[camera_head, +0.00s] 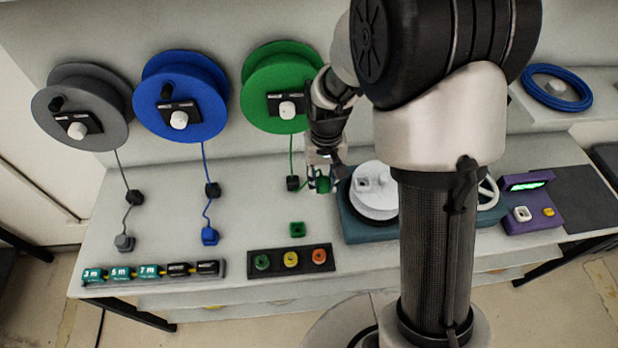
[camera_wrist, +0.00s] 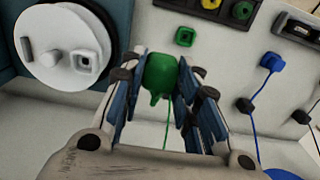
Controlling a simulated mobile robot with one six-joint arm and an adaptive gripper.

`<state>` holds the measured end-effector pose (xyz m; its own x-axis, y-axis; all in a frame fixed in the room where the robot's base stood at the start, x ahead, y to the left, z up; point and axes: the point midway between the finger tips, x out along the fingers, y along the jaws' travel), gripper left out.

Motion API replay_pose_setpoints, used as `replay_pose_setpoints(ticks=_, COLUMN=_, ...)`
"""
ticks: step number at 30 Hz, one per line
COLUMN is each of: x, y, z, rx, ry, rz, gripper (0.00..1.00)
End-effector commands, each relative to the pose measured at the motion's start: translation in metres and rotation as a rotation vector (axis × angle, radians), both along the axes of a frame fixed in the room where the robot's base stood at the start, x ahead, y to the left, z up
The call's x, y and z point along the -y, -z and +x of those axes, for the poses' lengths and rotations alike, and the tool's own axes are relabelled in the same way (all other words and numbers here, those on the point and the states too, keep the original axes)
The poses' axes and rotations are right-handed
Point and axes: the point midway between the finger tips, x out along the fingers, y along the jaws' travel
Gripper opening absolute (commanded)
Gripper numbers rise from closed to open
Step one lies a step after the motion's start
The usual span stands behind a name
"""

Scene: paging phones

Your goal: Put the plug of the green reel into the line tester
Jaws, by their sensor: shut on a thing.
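The green reel (camera_head: 283,85) is mounted on the back wall, third from the left. Its green cord runs down through a black block (camera_head: 293,183). My gripper (camera_head: 321,182) is shut on the green plug (camera_wrist: 160,74), left of the teal winder. In the wrist view, the plug sits between the fingers of my gripper (camera_wrist: 158,80), with green cord trailing from it. What looks like the line tester, a purple box (camera_head: 540,200) with a lit green display and a white socket (camera_head: 522,214), stands at the right, well away from the plug.
The teal winder (camera_head: 355,225) with a white drum (camera_head: 375,191) lies between plug and purple box, partly hidden by my arm. A small green square holder (camera_head: 297,229) sits on the table. Blue (camera_head: 210,236) and grey (camera_head: 124,242) plugs rest at left.

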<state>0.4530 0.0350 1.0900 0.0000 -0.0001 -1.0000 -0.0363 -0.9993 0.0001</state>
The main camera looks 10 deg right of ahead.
Motion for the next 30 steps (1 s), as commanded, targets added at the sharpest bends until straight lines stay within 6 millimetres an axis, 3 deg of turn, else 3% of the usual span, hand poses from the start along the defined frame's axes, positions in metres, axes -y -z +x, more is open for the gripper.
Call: replay_pose_setpoints(ticks=30, x=0.123, y=0.000, z=-0.015, rx=0.000, ry=0.003, rz=0.000, gripper=0.12)
